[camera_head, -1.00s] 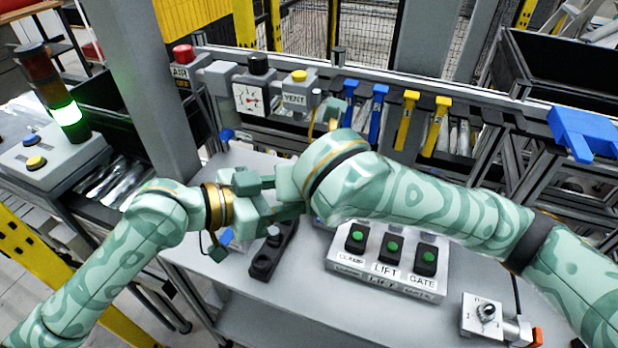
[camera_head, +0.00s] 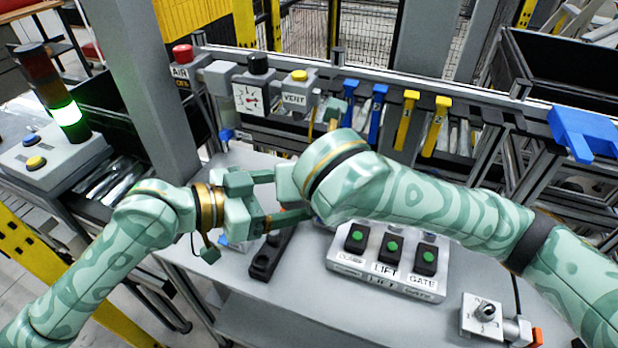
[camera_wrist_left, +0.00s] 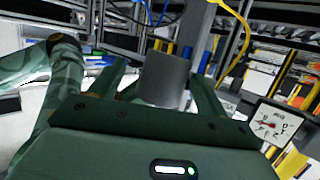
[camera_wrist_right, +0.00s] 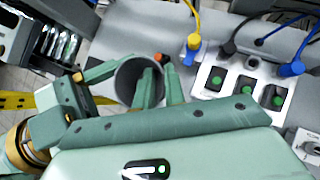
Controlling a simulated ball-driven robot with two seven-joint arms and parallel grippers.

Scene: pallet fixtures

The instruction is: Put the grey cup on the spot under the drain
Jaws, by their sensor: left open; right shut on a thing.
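The grey cup (camera_wrist_right: 126,84) shows in the right wrist view with its round mouth facing that camera. My right gripper (camera_wrist_right: 158,72) is shut on the cup's wall, one finger inside the mouth and one outside. In the left wrist view the cup (camera_wrist_left: 164,82) stands between the spread fingers of my left gripper (camera_wrist_left: 160,70), which is open; I cannot tell if they touch it. In the head view my left gripper (camera_head: 272,198) reaches in from the left.
A button box (camera_head: 390,262) marked LIFT and GATE sits on the grey table, with a knob box (camera_head: 484,314) to its right. A dark bar (camera_head: 266,262) lies left of it. A gauge (camera_head: 252,98) and blue and yellow handles (camera_head: 405,118) line the back rail.

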